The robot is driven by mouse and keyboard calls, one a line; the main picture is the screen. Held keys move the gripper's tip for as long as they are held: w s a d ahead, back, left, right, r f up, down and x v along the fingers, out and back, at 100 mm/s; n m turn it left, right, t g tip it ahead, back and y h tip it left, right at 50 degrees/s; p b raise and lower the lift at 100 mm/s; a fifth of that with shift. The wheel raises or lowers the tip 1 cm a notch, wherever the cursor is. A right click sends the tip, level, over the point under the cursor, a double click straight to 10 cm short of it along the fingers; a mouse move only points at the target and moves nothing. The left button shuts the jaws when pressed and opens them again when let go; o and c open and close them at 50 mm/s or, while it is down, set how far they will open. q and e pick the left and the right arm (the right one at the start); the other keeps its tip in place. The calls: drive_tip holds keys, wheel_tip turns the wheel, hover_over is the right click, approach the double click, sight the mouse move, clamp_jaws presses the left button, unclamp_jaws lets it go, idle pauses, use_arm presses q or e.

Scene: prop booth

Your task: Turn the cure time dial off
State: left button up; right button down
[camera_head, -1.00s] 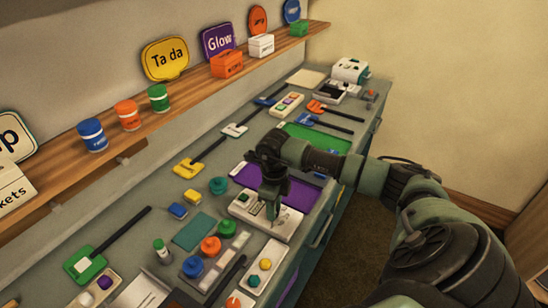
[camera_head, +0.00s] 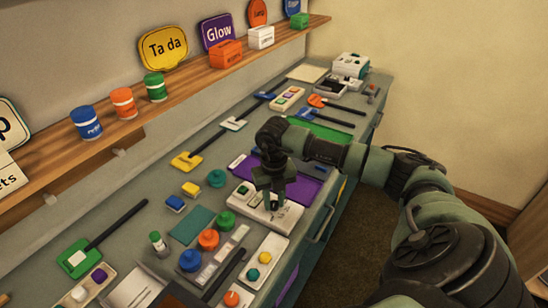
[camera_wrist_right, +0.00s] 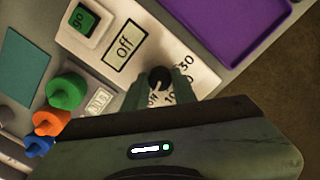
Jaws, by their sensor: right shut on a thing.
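The cure time dial (camera_wrist_right: 159,77) is a small dark knob on a white control panel (camera_wrist_right: 192,62) in the right wrist view. Its scale shows "off", "10" and "30" around it. The panel also carries a green "go" button (camera_wrist_right: 83,21) and a display reading "Off" (camera_wrist_right: 124,45). In the head view the white panel (camera_head: 250,197) lies on the bench, partly under my right arm. My right gripper (camera_wrist_right: 158,84) is shut on the dial, with a finger on each side; it also shows in the head view (camera_head: 270,207). My left gripper is not in view.
A purple mat (camera_head: 300,190) lies beyond the panel. Green, orange and blue knobbed pots (camera_head: 208,239) stand to its near left, with a teal card (camera_head: 193,225) beside them. A wooden shelf (camera_head: 200,72) runs along the wall above the bench.

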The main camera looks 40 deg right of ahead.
sight(274, 203)
drive_tip(key=shift+w+r+m, duration=0.1)
drive_tip(key=shift+m, duration=0.5)
drive_tip(key=c, duration=1.1)
unclamp_jaws()
wheel_tip(274, 203, up, 7)
drive_tip(key=shift+f+b, duration=0.1)
drive_tip(key=shift+b, duration=0.95)
drive_tip(key=shift+r, duration=0.5)
